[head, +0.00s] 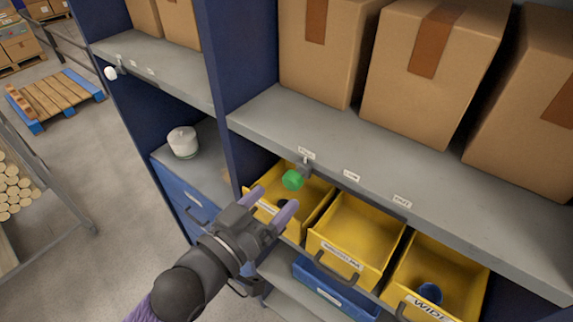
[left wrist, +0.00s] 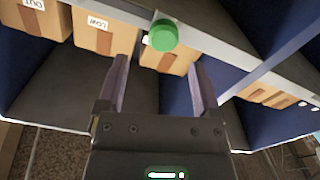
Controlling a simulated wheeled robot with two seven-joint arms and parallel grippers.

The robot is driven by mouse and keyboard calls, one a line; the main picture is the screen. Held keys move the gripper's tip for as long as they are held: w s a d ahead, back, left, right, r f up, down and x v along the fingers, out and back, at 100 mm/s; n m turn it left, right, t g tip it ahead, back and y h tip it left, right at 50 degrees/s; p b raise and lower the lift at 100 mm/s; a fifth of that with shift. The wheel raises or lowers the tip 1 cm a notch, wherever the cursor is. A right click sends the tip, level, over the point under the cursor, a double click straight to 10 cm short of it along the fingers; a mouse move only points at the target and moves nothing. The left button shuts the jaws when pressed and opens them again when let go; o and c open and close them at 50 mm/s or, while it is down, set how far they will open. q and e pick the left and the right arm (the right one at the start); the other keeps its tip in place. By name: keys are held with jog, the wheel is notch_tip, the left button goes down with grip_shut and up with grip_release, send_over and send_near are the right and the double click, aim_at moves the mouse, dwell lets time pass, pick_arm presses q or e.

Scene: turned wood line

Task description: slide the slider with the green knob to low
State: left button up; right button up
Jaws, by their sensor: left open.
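The green knob (head: 292,180) sits on a slider at the front edge of a grey shelf, by the leftmost of three white labels. The middle label (head: 351,175) appears to read "LOW"; it also shows in the left wrist view (left wrist: 97,22). The knob shows in the left wrist view (left wrist: 163,35), beyond and roughly between my fingertips. My left gripper (head: 271,205) is open and empty, just short of the knob, with its fingers pointing toward it. The right gripper is not in view.
Yellow bins (head: 352,240) stand under the shelf edge; the right one holds a blue object. Cardboard boxes (head: 420,70) stand on the shelf. A blue upright (head: 240,60) separates it from the left bay, which has a white knob (head: 111,73) and a white canister (head: 183,141).

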aim_at(289, 183)
pick_arm(q)
jog(key=x, duration=0.5)
jog(key=shift+w+d, duration=0.15)
jog(key=shift+w, duration=0.15)
jog(key=shift+w, duration=0.1)
grip_shut()
